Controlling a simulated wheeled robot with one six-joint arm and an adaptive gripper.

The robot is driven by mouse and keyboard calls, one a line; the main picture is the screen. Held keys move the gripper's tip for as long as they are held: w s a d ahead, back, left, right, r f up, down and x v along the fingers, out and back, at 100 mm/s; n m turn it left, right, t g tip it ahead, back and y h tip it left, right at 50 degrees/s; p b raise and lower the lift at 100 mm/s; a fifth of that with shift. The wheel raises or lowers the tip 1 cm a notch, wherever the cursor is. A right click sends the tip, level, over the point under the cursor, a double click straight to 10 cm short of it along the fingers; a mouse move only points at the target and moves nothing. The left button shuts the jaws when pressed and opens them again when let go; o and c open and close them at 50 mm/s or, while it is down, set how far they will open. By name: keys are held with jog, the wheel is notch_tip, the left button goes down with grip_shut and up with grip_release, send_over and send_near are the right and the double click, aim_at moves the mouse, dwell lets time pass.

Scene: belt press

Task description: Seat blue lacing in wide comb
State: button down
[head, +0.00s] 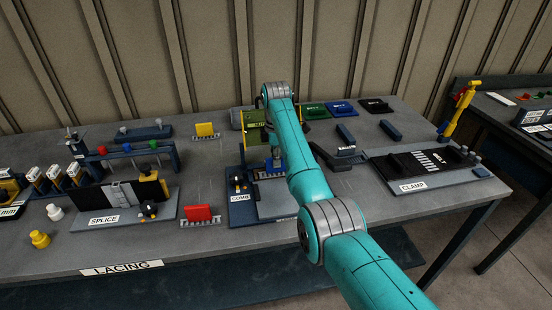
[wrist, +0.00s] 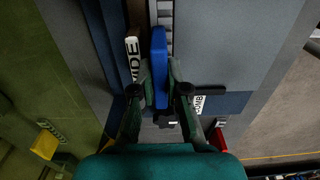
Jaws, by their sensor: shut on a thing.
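The blue lacing (wrist: 159,60) is a long narrow blue piece, upright in the wrist picture. My gripper (wrist: 160,88) is shut on its lower part, one finger on each side. A grey slotted strip (wrist: 166,20) runs along the lacing's right side, next to a "WIDE" label (wrist: 132,60) on the left. In the head view my gripper (head: 275,163) is low over the comb station (head: 243,212), with a bit of blue below it. My arm hides part of the station. I cannot tell whether the lacing touches the comb.
A red piece (head: 198,213) stands left of the comb station, and a yellow one (head: 205,130) stands behind. The splice station (head: 105,222) is at left, the clamp station (head: 425,184) at right. Dark blocks (head: 346,134) lie behind my arm. The bench front has clear room.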

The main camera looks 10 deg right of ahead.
jog(key=c, duration=1.1)
grip_release()
jog(key=shift+r, duration=0.1)
jog(key=shift+r, duration=3.4)
